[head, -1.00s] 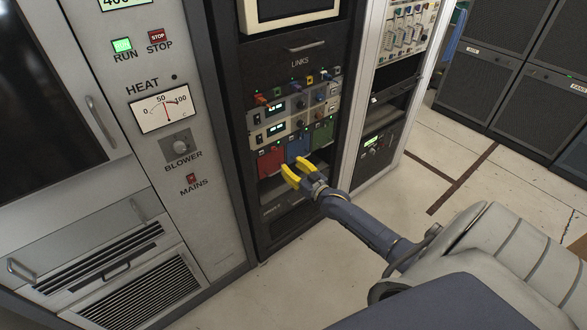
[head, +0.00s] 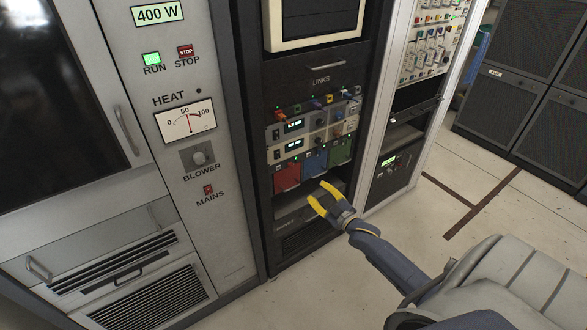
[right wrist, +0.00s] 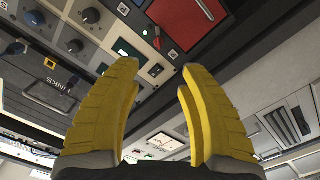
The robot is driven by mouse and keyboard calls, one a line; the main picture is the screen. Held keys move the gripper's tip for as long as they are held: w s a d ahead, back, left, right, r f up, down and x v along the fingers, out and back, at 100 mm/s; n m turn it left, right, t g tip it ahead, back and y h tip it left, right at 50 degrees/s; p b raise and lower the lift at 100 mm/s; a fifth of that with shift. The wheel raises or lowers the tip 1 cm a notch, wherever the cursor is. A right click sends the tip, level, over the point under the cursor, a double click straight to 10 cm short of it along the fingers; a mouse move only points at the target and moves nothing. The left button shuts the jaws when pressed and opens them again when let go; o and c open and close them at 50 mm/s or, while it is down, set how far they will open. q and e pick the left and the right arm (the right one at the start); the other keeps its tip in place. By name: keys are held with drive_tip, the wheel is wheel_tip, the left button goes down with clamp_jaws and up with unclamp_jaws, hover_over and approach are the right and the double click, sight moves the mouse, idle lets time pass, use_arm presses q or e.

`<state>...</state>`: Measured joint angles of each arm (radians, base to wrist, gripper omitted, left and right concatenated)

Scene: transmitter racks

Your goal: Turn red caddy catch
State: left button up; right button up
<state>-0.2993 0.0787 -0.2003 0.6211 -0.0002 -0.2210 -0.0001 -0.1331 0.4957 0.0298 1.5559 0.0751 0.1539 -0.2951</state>
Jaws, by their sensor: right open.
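The red caddy (head: 287,177) is the left one of three coloured caddies in the dark rack, beside the blue caddy (head: 314,161) and the green caddy (head: 340,148). Its catch is too small to make out in the head view. My right gripper (head: 316,190) is open and empty, with yellow fingers just below and right of the red caddy in the picture. In the right wrist view a red panel (right wrist: 187,22) lies beyond the spread fingertips (right wrist: 158,70), apart from them. My left gripper is out of view.
Modules with knobs and plugs (head: 315,122) sit above the caddies, under the LINKS panel (head: 321,80). A grey cabinet with a blower knob (head: 200,158) stands on the left. A pale-framed rack (head: 398,130) stands on the right. The floor (head: 500,215) farther right is open.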

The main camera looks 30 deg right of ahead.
drive_tip(key=n, duration=0.2)
approach(292, 165)
drive_tip(key=w, duration=1)
drive_tip(key=shift+a+f, duration=0.1)
drive_tip(key=shift+f, duration=0.1)
drive_tip(key=shift+c, duration=0.3)
clamp_jaws()
drive_tip(key=shift+f, duration=0.1)
idle(0.4)
